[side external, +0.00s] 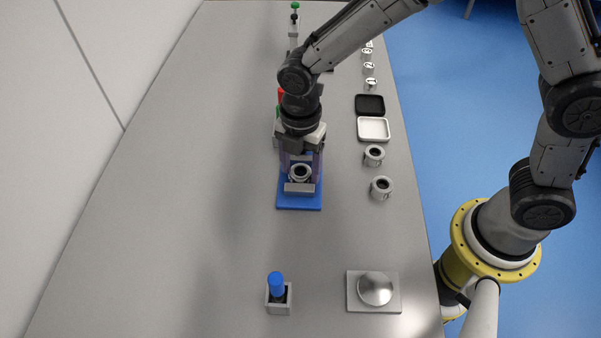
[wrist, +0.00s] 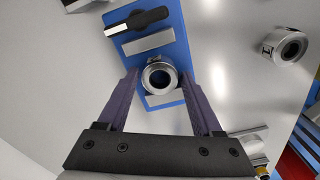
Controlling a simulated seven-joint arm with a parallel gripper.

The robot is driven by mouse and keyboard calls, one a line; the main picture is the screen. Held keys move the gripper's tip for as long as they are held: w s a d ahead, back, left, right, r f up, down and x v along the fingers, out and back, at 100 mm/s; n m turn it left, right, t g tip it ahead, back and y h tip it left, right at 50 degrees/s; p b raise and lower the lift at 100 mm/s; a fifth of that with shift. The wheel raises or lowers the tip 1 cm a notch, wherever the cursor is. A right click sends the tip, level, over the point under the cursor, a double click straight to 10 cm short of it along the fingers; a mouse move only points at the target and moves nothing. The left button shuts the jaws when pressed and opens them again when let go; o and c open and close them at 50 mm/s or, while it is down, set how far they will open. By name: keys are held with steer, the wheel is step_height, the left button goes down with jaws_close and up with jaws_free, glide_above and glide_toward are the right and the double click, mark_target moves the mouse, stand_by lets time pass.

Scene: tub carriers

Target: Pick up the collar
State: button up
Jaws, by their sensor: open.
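A grey metal ring with a dark bore, which looks like the collar (side external: 300,172), sits on a blue fixture (side external: 299,204) between grey blocks. In the wrist view the collar (wrist: 148,80) lies on the blue plate (wrist: 175,28), between my two purple fingers. My gripper (wrist: 160,78) is open and points down over the fixture, with a finger on either side of the collar and gaps visible. In the side view my gripper (side external: 302,165) stands over the fixture and partly hides it. I cannot tell the exact fingertip height.
Two similar grey rings stand right of the fixture (side external: 374,155) (side external: 381,188). Beyond them are a white tray (side external: 373,129) and a black tray (side external: 370,105). A blue-topped peg (side external: 277,285) and a silver dome (side external: 375,289) stand in front. The left table is clear.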

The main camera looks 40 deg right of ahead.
jaws_close()
steer(key=shift+r, duration=0.1)
steer(key=shift+r, duration=0.1)
stand_by(0.3)
